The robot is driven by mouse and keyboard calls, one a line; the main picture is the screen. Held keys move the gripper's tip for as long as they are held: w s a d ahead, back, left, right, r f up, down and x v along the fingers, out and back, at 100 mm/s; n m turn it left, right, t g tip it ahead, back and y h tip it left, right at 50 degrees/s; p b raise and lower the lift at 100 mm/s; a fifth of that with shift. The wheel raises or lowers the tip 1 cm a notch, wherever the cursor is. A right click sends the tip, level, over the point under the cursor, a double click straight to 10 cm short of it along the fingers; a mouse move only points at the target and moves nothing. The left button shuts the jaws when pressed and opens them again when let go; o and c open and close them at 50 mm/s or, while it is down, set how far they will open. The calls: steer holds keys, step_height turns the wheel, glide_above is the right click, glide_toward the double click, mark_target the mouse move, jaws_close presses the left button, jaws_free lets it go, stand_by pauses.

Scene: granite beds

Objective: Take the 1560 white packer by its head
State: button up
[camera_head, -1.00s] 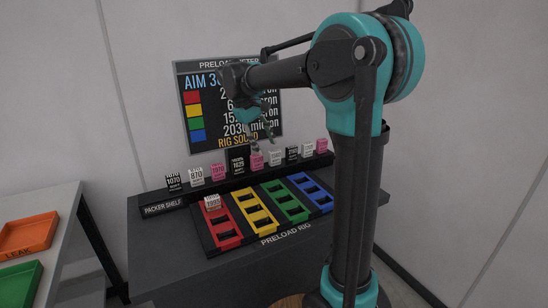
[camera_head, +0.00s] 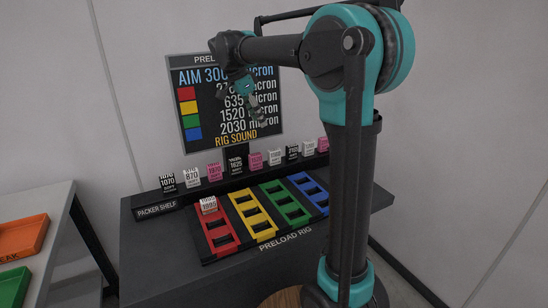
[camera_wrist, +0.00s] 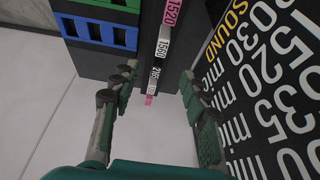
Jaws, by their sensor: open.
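The 1560 white packer (camera_wrist: 163,48) shows in the wrist view in a row, between a pink 1520 packer (camera_wrist: 173,12) and a dark packer with a white label (camera_wrist: 155,75). In the head view the white packer (camera_head: 275,157) stands on the packer shelf (camera_head: 156,211), right of a pink packer (camera_head: 256,160); its print is too small to read there. My gripper (camera_head: 248,112) is above the shelf, in front of the display board. In the wrist view my gripper (camera_wrist: 158,78) is open, with nothing between its fingers. It is apart from the packers.
The preload rig (camera_head: 283,241) has red, yellow, green and blue slotted bars; a white packer (camera_head: 208,205) sits in the red one. The display board (camera_head: 188,78) stands close behind my gripper. Neighbouring packers stand close on the shelf. Orange (camera_head: 22,236) and green trays are at left.

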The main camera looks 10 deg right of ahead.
mark_target(273, 150)
steer(key=x, duration=1.1)
steer(key=shift+f, duration=0.35)
steer(key=x, duration=0.4)
steer(key=shift+w+d+r, duration=0.1)
steer(key=shift+w, duration=0.25)
steer(key=shift+d+f, duration=0.2)
steer(key=shift+f, duration=0.4)
steer(key=shift+c, duration=0.4)
jaws_close()
